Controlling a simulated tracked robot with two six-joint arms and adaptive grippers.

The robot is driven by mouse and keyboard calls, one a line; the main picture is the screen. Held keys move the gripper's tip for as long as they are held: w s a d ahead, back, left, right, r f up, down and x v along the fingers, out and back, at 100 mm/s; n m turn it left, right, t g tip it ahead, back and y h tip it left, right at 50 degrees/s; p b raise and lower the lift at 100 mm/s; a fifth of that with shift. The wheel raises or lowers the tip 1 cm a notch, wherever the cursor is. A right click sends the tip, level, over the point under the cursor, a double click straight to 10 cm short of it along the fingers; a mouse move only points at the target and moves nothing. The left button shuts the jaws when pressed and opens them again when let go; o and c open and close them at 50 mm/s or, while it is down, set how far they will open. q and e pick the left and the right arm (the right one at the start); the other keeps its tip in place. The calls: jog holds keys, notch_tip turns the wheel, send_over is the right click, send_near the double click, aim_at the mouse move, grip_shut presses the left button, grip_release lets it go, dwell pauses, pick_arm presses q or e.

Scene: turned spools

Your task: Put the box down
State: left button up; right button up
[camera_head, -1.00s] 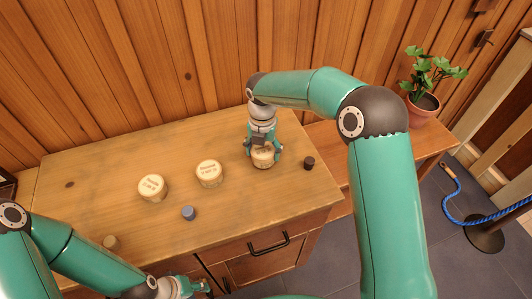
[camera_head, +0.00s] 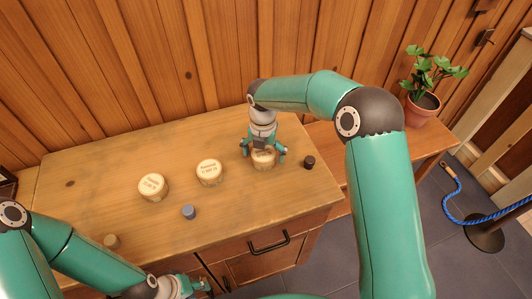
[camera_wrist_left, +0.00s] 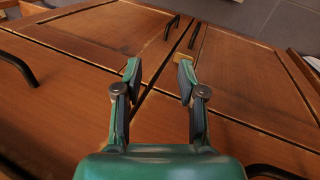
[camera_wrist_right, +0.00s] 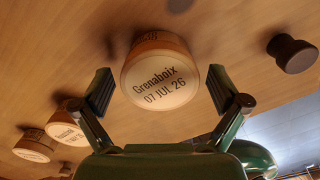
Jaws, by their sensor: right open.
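A round wooden box with a cream lid reading "Grenaboix 07 JUL 26" (camera_wrist_right: 160,80) stands on the wooden cabinet top near its right end; it also shows in the head view (camera_head: 263,160). My right gripper (camera_head: 264,158) is above it, its fingers spread on either side. In the right wrist view my right gripper (camera_wrist_right: 161,92) is open, with a gap between each finger and the box. My left gripper (camera_wrist_left: 158,75) is open and empty in front of the cabinet doors, low at the bottom of the head view (camera_head: 203,287).
Two similar labelled round boxes (camera_head: 209,172) (camera_head: 153,187) stand to the left on the cabinet top (camera_head: 110,160). A dark spool (camera_head: 309,162) is close to the right of my right gripper. A blue-grey spool (camera_head: 189,212) and a tan one (camera_head: 111,241) stand near the front edge.

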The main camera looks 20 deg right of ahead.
aim_at(264, 153)
notch_tip(264, 153, up, 12)
dwell(0.6)
jog(key=shift+r, duration=0.15)
